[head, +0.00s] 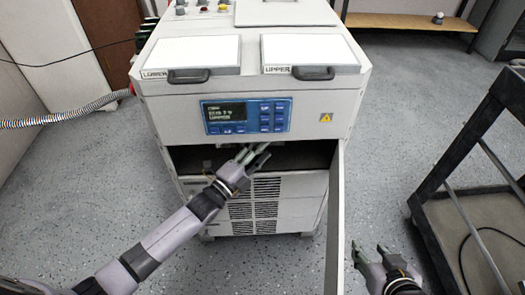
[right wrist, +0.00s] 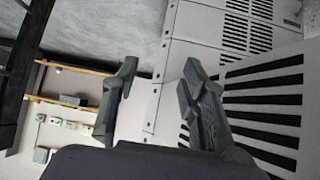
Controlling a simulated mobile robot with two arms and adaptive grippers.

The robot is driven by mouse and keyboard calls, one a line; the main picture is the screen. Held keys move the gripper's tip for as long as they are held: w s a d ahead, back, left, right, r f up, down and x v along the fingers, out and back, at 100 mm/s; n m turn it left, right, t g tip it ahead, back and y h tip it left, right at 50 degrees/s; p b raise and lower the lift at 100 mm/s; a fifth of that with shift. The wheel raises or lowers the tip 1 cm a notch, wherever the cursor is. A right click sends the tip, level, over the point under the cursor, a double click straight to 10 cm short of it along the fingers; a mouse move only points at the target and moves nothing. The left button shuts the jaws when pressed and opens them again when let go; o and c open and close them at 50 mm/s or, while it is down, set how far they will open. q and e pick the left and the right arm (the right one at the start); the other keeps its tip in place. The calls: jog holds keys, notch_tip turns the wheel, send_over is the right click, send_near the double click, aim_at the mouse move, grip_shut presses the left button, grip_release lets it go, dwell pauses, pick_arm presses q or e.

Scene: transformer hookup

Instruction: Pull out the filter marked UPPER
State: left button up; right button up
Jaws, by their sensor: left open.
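The filter marked UPPER (head: 311,52) is a white flat-topped piece at the right of the machine's top, with a label and a dark handle (head: 313,73) on its front edge. It sits level beside the similar filter marked LOWER (head: 192,57). My left gripper (head: 257,152) is open and empty, below the display, at the machine's open front bay. Whether its fingertips touch anything there is unclear. My right gripper (head: 369,251) is low, to the right of the open door, away from both filters. Its fingers are apart and empty in the right wrist view (right wrist: 160,75).
The machine's door (head: 337,220) stands open toward me, between my two grippers. A blue control panel (head: 246,116) is above the bay. A dark-framed cart (head: 465,140) stands at right. A ribbed hose (head: 62,120) lies at left.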

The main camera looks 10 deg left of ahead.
pick_arm(q)
jog(key=shift+w+d, duration=0.2)
jog(key=shift+w, duration=0.25)
jog(key=shift+c, duration=0.4)
grip_shut()
jog(key=shift+r, duration=0.1)
dwell(0.3)
